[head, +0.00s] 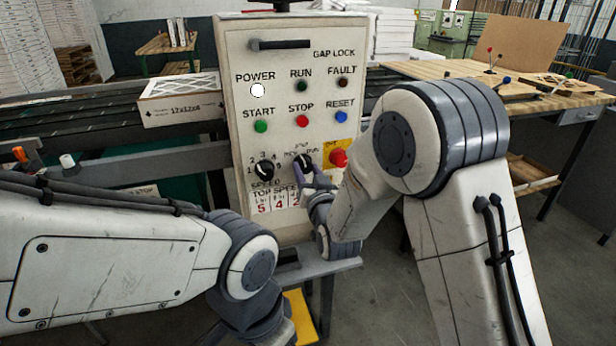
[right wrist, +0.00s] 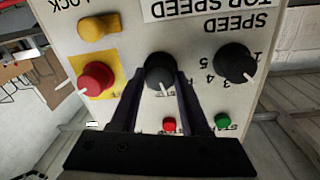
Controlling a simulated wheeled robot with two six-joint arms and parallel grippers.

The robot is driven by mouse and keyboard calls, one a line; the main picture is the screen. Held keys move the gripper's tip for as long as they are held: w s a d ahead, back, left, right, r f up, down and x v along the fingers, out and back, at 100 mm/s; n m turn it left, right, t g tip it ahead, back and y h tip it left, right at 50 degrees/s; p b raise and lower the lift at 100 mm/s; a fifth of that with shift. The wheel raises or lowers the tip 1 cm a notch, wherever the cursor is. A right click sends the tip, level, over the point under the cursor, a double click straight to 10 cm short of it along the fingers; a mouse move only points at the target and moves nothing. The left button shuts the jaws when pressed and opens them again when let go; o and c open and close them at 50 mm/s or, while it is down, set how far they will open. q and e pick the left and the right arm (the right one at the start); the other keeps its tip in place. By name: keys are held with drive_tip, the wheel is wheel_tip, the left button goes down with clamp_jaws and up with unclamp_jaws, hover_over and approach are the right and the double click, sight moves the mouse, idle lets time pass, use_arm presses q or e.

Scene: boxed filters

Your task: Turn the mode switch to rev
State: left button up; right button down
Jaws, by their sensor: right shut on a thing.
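The mode switch (head: 303,161) is a black round knob low on the cream control panel (head: 236,130), between the speed knob and a red button. In the right wrist view, which shows the panel upside down, the mode switch (right wrist: 160,70) has a white pointer line aimed down and slightly right in the picture. My right gripper (head: 305,179) is shut on the mode switch, with one dark finger on each side in the wrist view (right wrist: 162,86). The small mode labels are partly hidden and hard to read. My left arm shows at lower left, but its gripper is not visible.
The speed knob (head: 263,171) is left of the mode switch. A red mushroom button (head: 338,158) on a yellow plate sits close on its right. Green start (head: 260,126), red stop (head: 302,121) and blue reset (head: 341,117) buttons are above. A boxed filter (head: 180,108) lies on the conveyor.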

drive_tip(key=n+b, duration=0.3)
drive_tip(key=n, duration=0.1)
drive_tip(key=shift+d+f, duration=0.1)
drive_tip(key=shift+f, duration=0.05)
drive_tip(key=shift+n+b, duration=0.7)
drive_tip(key=shift+n, duration=0.6)
drive_tip(key=shift+c, duration=1.9)
unclamp_jaws()
drive_tip(key=b+v, duration=0.3)
drive_tip(key=v, duration=0.7)
drive_tip(key=shift+s, duration=0.2)
